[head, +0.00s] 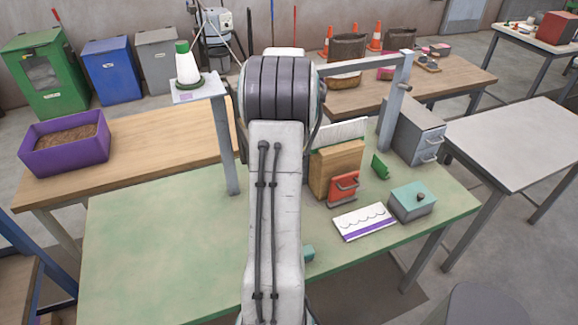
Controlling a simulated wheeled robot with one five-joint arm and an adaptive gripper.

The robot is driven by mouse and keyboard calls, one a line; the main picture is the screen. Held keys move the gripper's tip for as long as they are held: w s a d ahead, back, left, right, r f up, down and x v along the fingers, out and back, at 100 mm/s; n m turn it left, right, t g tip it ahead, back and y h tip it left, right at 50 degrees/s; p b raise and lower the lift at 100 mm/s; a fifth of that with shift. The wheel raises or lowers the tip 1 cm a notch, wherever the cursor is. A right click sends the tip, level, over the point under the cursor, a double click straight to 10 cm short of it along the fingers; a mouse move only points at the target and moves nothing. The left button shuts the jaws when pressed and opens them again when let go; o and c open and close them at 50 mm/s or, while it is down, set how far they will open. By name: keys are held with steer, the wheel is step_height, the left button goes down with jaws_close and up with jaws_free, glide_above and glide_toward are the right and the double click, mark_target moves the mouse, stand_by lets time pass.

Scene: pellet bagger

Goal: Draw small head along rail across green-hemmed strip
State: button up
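My grey arm fills the middle of the head view and hides part of the green-topped table (150,240). My gripper is not in view. A grey rail (362,63) runs from behind my arm to a post at the right. A small red block with a dark handle (343,187) sits at the front of an upright wooden block (337,165); I cannot tell if it is the small head. A white piece with a purple band (365,222) lies flat in front. A small green piece (380,166) stands to the right.
A teal-topped box (412,200) and grey drawers (415,132) are at the table's right. A white cone with green ends (187,68) stands on a raised plate. A purple bin of pellets (65,143) stands on the left bench. The table's left part is clear.

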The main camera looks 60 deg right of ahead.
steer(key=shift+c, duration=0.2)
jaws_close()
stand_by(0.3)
